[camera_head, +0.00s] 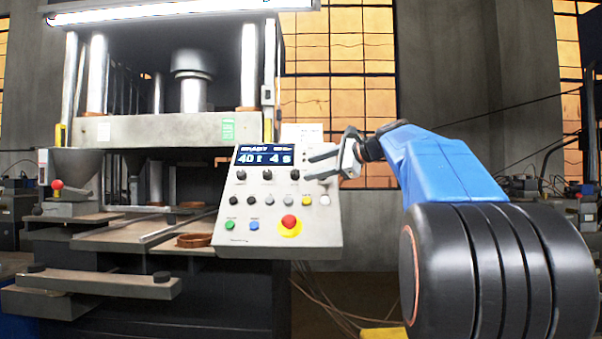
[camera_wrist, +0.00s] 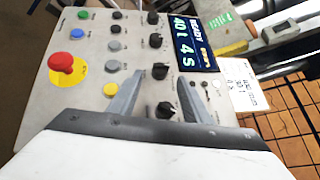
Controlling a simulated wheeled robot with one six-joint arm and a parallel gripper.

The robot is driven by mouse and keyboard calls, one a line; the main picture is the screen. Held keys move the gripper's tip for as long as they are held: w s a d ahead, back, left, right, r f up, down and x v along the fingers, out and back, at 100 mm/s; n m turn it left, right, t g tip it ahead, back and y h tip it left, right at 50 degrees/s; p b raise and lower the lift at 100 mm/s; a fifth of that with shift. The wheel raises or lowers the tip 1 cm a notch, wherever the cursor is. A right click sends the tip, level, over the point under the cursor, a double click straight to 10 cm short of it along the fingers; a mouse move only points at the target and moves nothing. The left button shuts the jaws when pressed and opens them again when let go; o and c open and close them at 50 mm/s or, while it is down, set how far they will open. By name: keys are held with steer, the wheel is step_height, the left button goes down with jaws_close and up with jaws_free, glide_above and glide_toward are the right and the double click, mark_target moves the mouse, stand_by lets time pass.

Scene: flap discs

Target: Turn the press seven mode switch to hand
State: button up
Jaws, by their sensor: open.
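The press control panel (camera_head: 260,218) carries a row of black rotary knobs under its lit display (camera_head: 264,157). Labels are too small to read, so I cannot tell which knob is the mode switch. My gripper (camera_head: 309,168) is open at the panel's upper right, its fingers pointing left over the panel. In the wrist view my gripper (camera_wrist: 160,80) has its fingers on either side of the end black knob (camera_wrist: 166,110), with nothing held. I cannot tell if they touch it. The neighbouring knob (camera_wrist: 160,71) lies near the fingertip line.
A red emergency button (camera_head: 289,222) on a yellow ring sits low on the panel. Grey, yellow, green and blue buttons surround it. The press table (camera_head: 130,240) with a brown ring (camera_head: 195,240) stands left. A white paper (camera_wrist: 240,85) is beyond the panel's edge.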

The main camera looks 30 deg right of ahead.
mark_target(296, 173)
steer(key=shift+x, duration=2.85)
steer(key=c, duration=1)
